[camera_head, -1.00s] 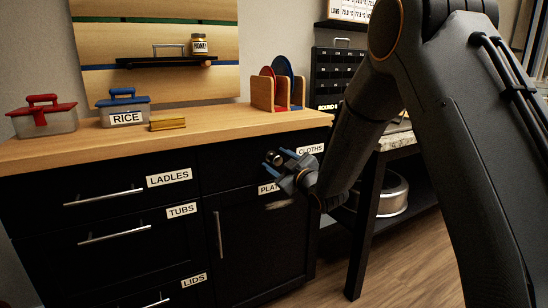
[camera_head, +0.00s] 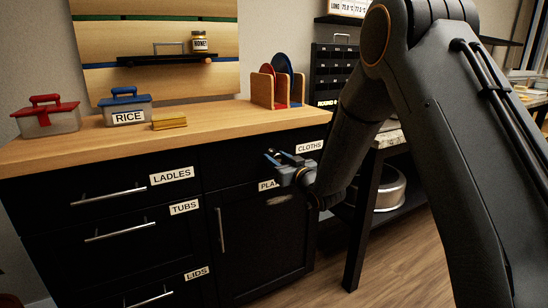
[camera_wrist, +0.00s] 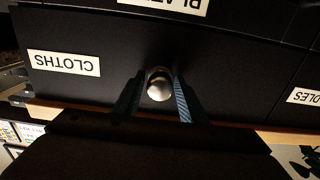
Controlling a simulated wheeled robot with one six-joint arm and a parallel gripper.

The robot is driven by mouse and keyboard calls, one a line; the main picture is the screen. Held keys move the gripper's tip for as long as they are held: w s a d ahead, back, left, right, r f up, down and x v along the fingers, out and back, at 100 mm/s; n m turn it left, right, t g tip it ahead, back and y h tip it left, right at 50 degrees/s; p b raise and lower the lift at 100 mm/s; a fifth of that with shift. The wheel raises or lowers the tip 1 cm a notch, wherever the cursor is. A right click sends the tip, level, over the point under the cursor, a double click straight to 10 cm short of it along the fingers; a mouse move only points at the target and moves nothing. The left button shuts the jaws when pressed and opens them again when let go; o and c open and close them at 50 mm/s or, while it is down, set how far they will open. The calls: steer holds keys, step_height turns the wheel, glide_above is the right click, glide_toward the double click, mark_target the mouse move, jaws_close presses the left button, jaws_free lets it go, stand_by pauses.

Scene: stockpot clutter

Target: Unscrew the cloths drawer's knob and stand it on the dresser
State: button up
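The cloths drawer (camera_head: 240,155) is the black top-right drawer of the dresser, with its CLOTHS label at its right end. Its round, shiny metal knob (camera_wrist: 159,84) shows in the wrist view, on the drawer front. My gripper (camera_head: 277,158) is in front of this drawer. In the wrist view my gripper (camera_wrist: 158,92) has its two fingers on either side of the knob, with what look like narrow gaps, so it looks open. In the head view the knob is hard to make out among the fingers. The dresser's wooden top (camera_head: 215,122) is above.
On the dresser top are a red-lidded box (camera_head: 48,120), a blue-lidded RICE box (camera_head: 125,108), a yellow block (camera_head: 169,122) and a wooden rack (camera_head: 270,90) with coloured discs. The top's front middle is clear. A stone-topped table (camera_head: 388,140) stands to the right.

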jaws_close()
steer(key=n+b, duration=0.1)
steer(key=n, duration=0.3)
steer(key=shift+n, duration=0.3)
steer(key=shift+n+b, duration=0.45)
steer(key=shift+n, duration=0.35)
steer(key=n+b, duration=0.1)
steer(key=n, duration=0.2)
steer(key=n+b, duration=0.1)
steer(key=n, duration=0.3)
steer(key=shift+b, duration=0.4)
steer(key=shift+n, duration=0.3)
